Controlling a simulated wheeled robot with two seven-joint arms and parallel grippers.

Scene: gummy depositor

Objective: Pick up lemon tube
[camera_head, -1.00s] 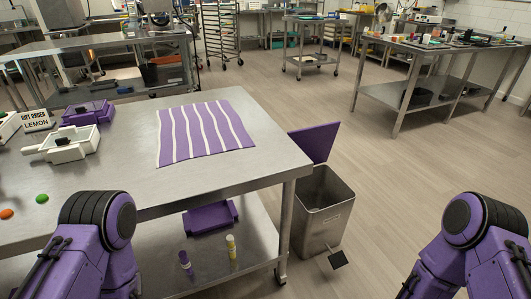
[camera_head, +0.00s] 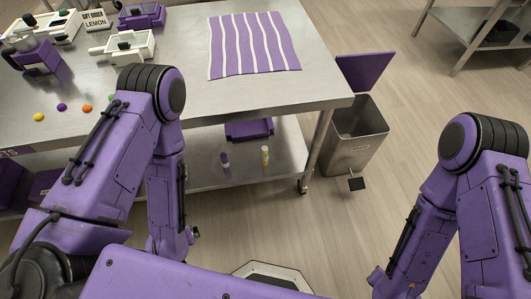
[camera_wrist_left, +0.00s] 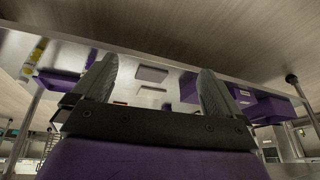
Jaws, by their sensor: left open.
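The lemon tube, a slim tube with a yellow body and pale top (camera_head: 264,156), stands upright on the lower shelf of the steel table near its right end. A yellow tube also shows at the left edge of the left wrist view (camera_wrist_left: 35,52). A purple tube (camera_head: 224,161) stands to its left on the shelf. My left gripper (camera_wrist_left: 157,85) is open with nothing between its fingers; it is apart from the tube. In the head view, the left forearm hangs down in front of the table and its gripper is not visible. My right gripper is out of view.
The lower shelf (camera_head: 205,178) lies under the steel tabletop (camera_head: 190,60), with a purple tray (camera_head: 249,130) behind the tubes. A table leg (camera_head: 317,150) and a metal bin (camera_head: 352,155) stand to the right. The floor in front is clear.

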